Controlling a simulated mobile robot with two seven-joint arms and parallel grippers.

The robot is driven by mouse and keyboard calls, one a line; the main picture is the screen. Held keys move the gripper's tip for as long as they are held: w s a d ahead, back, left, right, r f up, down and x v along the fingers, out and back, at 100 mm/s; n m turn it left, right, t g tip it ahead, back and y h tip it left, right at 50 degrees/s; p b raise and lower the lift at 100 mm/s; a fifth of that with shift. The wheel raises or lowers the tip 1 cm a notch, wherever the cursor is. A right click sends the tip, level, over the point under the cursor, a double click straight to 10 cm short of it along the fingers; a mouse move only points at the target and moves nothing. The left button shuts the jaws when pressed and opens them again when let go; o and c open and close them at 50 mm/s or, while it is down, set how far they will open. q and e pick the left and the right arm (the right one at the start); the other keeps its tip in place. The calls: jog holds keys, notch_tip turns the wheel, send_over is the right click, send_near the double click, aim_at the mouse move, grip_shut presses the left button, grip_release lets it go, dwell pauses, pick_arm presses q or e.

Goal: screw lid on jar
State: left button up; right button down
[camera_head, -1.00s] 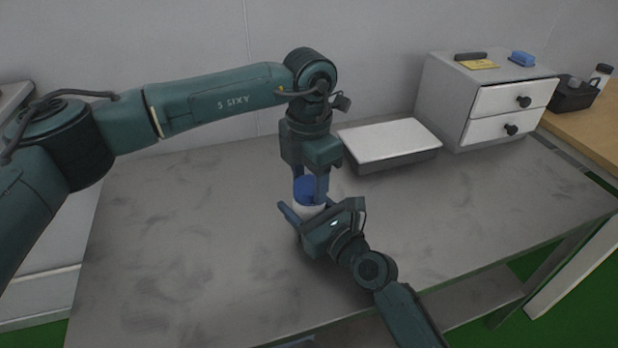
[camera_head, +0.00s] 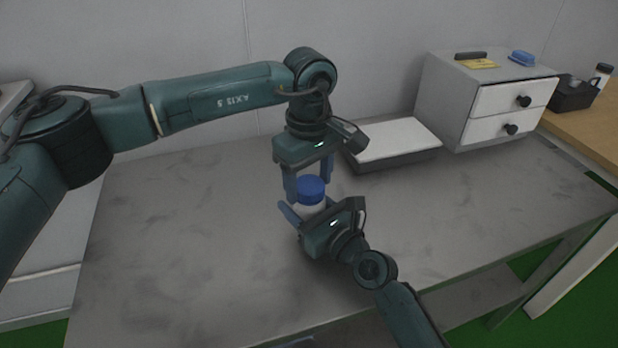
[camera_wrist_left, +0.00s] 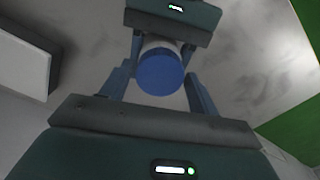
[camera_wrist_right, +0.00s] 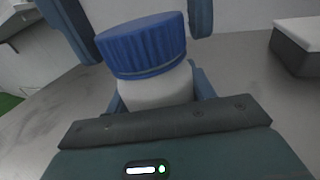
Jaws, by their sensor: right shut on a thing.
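The blue ribbed lid (camera_head: 311,187) sits on top of the white jar (camera_wrist_right: 155,88), which stands near the middle of the table. The lid also shows in the left wrist view (camera_wrist_left: 160,73) and the right wrist view (camera_wrist_right: 142,45). My left gripper (camera_head: 309,181) points down over the lid. Its fingers are open on either side of the lid, with gaps visible in the left wrist view. My right gripper (camera_head: 305,212) comes in from the front right and is shut on the jar's body below the lid. How tightly the lid sits is not visible.
A flat grey box with a white top (camera_head: 395,143) lies behind and right of the jar. A white two-drawer cabinet (camera_head: 450,100) stands farther right. The grey table (camera_head: 180,240) is clear on the left and in front.

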pick_arm(q)
jog(key=o, duration=0.3)
notch_tip(320, 180, up, 12)
dwell(0.6)
pick_arm(e)
jog(key=shift+c, duration=2.3)
grip_release()
